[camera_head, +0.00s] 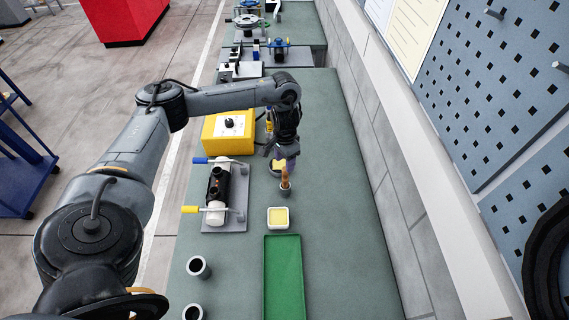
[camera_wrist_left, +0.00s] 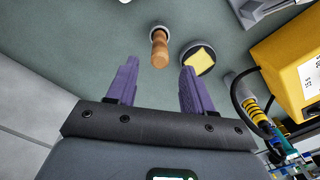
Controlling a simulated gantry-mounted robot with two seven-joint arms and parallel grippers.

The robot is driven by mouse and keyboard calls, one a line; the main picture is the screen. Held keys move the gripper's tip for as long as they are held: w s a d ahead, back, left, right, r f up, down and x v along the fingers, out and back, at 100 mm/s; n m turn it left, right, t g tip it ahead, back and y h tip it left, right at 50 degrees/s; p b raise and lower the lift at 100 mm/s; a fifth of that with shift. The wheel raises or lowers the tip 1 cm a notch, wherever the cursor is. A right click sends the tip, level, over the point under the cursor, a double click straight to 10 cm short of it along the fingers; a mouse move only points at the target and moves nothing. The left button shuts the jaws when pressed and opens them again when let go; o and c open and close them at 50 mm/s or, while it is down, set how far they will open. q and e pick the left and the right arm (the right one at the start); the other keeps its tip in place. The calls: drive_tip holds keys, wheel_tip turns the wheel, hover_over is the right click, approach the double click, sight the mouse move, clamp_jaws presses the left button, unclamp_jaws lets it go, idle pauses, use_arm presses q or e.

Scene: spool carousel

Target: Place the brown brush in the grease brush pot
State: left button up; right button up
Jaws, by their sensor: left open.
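The brown brush (camera_head: 285,181) stands upright on the green bench, its wooden handle up; its lower end sits in a small dark base, hard to make out. In the left wrist view the brush handle (camera_wrist_left: 160,50) shows ahead of the fingers, between their lines and apart from both. My left gripper (camera_head: 279,155) hangs low just behind the brush; its purple fingers (camera_wrist_left: 153,85) are open and empty. Two pale cups with dark insides, one (camera_head: 198,268) and another (camera_head: 192,312), stand at the front left; I cannot tell which is the grease brush pot. My right gripper is out of view.
A round dish with a yellow pad (camera_wrist_left: 200,60) is beside the brush. A square yellow-filled tub (camera_head: 278,217) and green tray (camera_head: 284,275) lie in front. A roller fixture (camera_head: 217,190) and yellow box (camera_head: 229,132) are left; a wall (camera_head: 385,170) borders the right.

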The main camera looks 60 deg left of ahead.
use_arm(q)
wheel_tip(320, 180, up, 3)
drive_tip(key=shift+f+p, duration=0.15)
drive_tip(key=shift+p, duration=0.4)
drive_tip(key=shift+d+r, duration=0.15)
drive_tip(key=shift+r, duration=0.05)
drive_tip(key=w+d+f+m+t+h, duration=0.15)
drive_tip(key=d+f+m, duration=0.25)
drive_tip(key=d, duration=0.6)
drive_tip(key=w+d+f+m+t, duration=0.1)
drive_tip(key=w+d+f+m, duration=0.2)
drive_tip(key=d, duration=0.7)
drive_tip(key=s+d+r+m+t+h, duration=0.1)
drive_tip(key=s+d+t, duration=0.1)
drive_tip(key=d, duration=0.8)
drive_tip(key=s+d+r+m+t+h, duration=0.1)
drive_tip(key=s+d+m+t+h, duration=0.15)
drive_tip(key=d, duration=0.85)
drive_tip(key=s+a+r+n+g+y, duration=0.1)
drive_tip(key=s+a+n+g+y, duration=0.2)
drive_tip(key=s+a+n, duration=0.4)
drive_tip(key=s+a+y, duration=0.1)
drive_tip(key=s+a, duration=0.4)
drive_tip(key=s, duration=0.4)
drive_tip(key=shift+r+y, duration=0.15)
drive_tip(key=shift+y, duration=0.25)
